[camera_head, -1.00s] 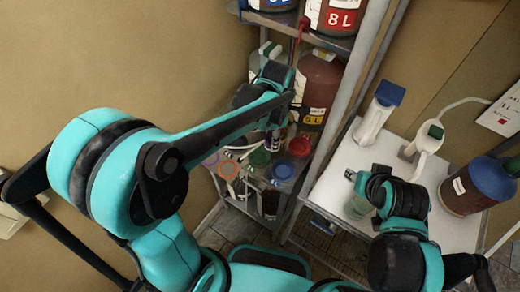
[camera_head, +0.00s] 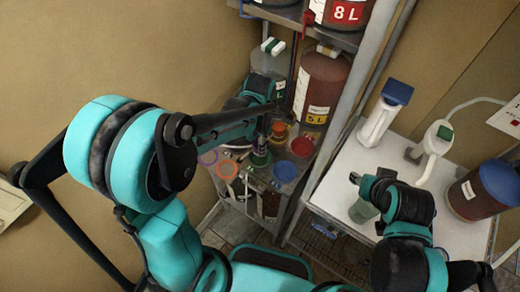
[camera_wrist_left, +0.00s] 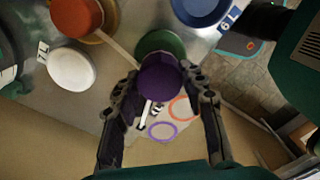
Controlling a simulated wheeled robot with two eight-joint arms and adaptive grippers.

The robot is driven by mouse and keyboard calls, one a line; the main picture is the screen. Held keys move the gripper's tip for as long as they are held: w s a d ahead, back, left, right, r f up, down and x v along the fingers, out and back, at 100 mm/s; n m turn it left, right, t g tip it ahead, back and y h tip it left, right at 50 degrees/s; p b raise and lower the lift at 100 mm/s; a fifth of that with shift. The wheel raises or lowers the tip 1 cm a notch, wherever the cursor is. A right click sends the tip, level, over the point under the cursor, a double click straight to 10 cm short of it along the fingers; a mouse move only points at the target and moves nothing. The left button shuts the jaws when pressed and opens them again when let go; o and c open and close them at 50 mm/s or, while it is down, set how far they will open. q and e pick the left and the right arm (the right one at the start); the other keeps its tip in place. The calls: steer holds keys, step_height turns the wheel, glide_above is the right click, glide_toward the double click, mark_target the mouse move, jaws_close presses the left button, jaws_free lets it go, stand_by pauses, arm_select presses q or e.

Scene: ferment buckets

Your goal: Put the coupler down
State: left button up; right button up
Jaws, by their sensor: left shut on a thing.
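My left gripper (camera_wrist_left: 160,100) is shut on a dark purple round-topped piece (camera_wrist_left: 162,78), which looks like the coupler. In the wrist view it overlaps a green lid (camera_wrist_left: 160,46) behind it; I cannot tell whether they touch. An orange ring (camera_wrist_left: 184,108) and a purple ring (camera_wrist_left: 162,131) lie on the shelf surface beyond the fingers. In the head view these are the orange ring (camera_head: 228,169) and purple ring (camera_head: 208,157), left of the gripper. My right gripper (camera_head: 355,179) is over the white table; its jaw state is unclear.
The white table (camera_head: 335,180) carries a blue-topped white device (camera_head: 378,115) and a blue-lidded jar (camera_head: 485,188).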

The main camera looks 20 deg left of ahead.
arm_select(q)
steer(key=shift+f+b, duration=0.55)
steer(key=shift+f, duration=1.35)
steer(key=shift+f, duration=0.1)
steer(key=o, duration=0.9)
steer(key=shift+f, duration=0.1)
steer(key=shift+c, duration=0.2)
steer(key=o, duration=0.4)
